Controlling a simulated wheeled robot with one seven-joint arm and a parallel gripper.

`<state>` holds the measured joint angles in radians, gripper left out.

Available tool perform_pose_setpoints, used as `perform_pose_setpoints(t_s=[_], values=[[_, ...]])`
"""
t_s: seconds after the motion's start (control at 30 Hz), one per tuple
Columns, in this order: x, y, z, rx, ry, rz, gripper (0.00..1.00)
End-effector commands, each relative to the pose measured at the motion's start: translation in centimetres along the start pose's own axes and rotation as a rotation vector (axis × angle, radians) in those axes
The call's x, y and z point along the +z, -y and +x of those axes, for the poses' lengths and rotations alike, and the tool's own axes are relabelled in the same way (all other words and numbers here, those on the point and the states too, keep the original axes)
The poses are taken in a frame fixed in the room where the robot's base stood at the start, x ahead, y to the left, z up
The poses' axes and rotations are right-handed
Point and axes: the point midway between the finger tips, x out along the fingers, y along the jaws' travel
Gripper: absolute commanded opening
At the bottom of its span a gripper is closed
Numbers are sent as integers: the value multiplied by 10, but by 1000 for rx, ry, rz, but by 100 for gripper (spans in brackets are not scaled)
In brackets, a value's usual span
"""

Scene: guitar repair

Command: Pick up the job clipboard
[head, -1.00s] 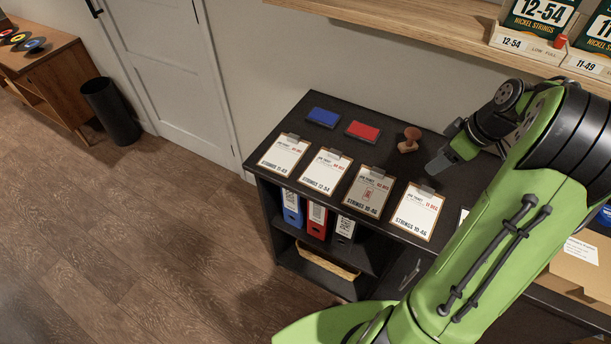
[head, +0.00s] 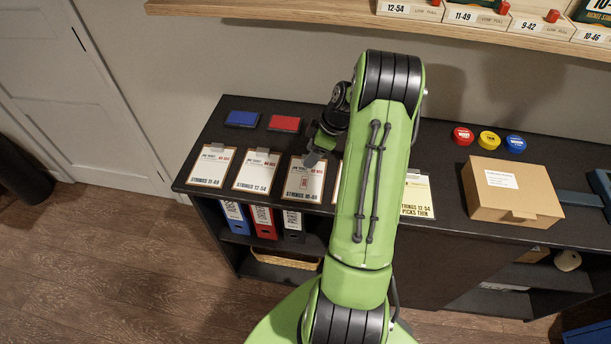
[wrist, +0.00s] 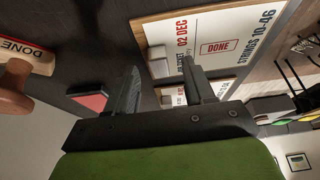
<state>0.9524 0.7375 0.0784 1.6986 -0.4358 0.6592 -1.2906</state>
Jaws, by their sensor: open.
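Several job clipboards lie flat in a row on the black cabinet top. In the head view, they include one marked STRINGS 11-49 (head: 210,168), one marked STRINGS 12-54 (head: 256,173) and one marked STRINGS 10-46 (head: 303,183). A further clipboard is mostly hidden behind my arm. My gripper (head: 314,156) is open and empty, close to the top end of the 10-46 clipboard. In the wrist view, my gripper (wrist: 160,67) has its fingers spread near the metal clip of the 10-46 clipboard (wrist: 225,25), stamped DONE in red. Contact cannot be told.
A blue ink pad (head: 242,118) and a red ink pad (head: 285,123) lie behind the clipboards. A wooden DONE stamp (wrist: 22,85) is close to my gripper. A cardboard box (head: 512,205) stands right. A shelf (head: 300,15) overhangs the back.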

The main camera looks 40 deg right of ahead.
Motion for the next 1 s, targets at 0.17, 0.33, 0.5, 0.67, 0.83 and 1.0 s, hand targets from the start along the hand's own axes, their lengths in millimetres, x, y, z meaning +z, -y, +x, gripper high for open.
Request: perform_pose_setpoints(t_s=[0.17,0.33,0.5,0.67,0.83,1.0], values=[[0,0,14,1,0,-1,53],[0,0,13,1,0,-1,49],[0,0,13,1,0,0,23],[0,0,13,1,0,0,0],[0,0,13,1,0,0,0],[-4,-1,3,4,0,-1,0]])
